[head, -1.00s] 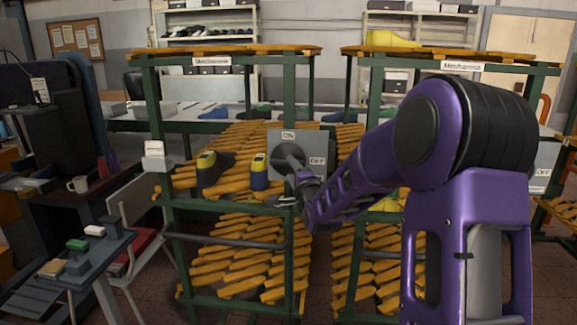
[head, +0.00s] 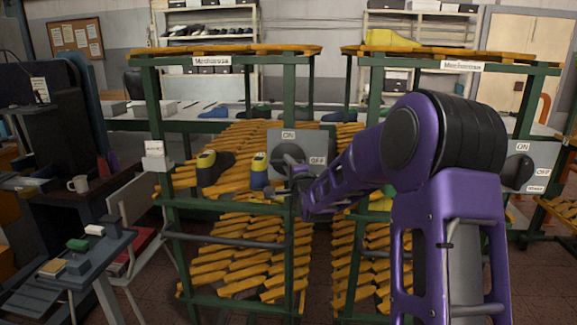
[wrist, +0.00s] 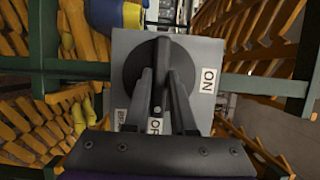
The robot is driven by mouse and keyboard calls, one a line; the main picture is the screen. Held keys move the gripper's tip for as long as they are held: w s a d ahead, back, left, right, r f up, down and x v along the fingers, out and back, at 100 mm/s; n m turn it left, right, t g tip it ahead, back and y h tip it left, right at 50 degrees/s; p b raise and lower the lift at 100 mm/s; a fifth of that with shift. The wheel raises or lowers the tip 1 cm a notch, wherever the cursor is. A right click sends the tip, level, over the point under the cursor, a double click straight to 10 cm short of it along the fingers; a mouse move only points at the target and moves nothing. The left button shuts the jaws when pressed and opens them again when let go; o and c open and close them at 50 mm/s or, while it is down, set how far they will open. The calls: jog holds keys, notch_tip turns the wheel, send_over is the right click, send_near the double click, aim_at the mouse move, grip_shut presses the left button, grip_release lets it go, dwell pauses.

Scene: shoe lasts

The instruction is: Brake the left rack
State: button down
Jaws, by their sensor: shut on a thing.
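The left rack (head: 170,130) is a green frame with orange slatted shelves. A grey panel (head: 316,143) on its right post bears a dark round dial with a bar handle (head: 289,158). ON shows at the panel's top and OFF at its right in the head view. My gripper (head: 297,176) is at the dial. In the wrist view, its fingers (wrist: 162,95) stand on both sides of the bar handle (wrist: 161,65) and are shut on it. The bar's white-dotted end points towards the partly hidden OFF label. A third small label beside OFF is too small to read.
Shoe lasts (head: 214,166) stand on the left rack's shelf. The right rack (head: 372,110) has a similar panel (head: 520,165). A side table (head: 85,255) with small blocks stands at the lower left. My arm covers part of the right rack.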

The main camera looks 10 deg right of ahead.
dwell(0.4)
jog(key=shift+w+a+r+n+g+h+p, duration=0.15)
jog(key=shift+n+g+h+p, duration=0.8)
jog(key=shift+n, duration=1.3)
jog(key=shift+s+a+r+n+g+h+p, duration=0.1)
jog(key=shift+n+g+h+p, duration=0.8)
jog(key=shift+n, duration=1.3)
jog(key=shift+w+a+r+n+g+h+p, duration=0.15)
jog(key=shift+n+g+h+p, duration=0.75)
jog(key=shift+n, duration=1.35)
jog(key=shift+s+d+t, duration=0.1)
jog(key=shift+t, duration=0.15)
jog(key=c, duration=0.7)
grip_release()
jog(key=shift+c, duration=0.2)
jog(key=shift+f, duration=0.1)
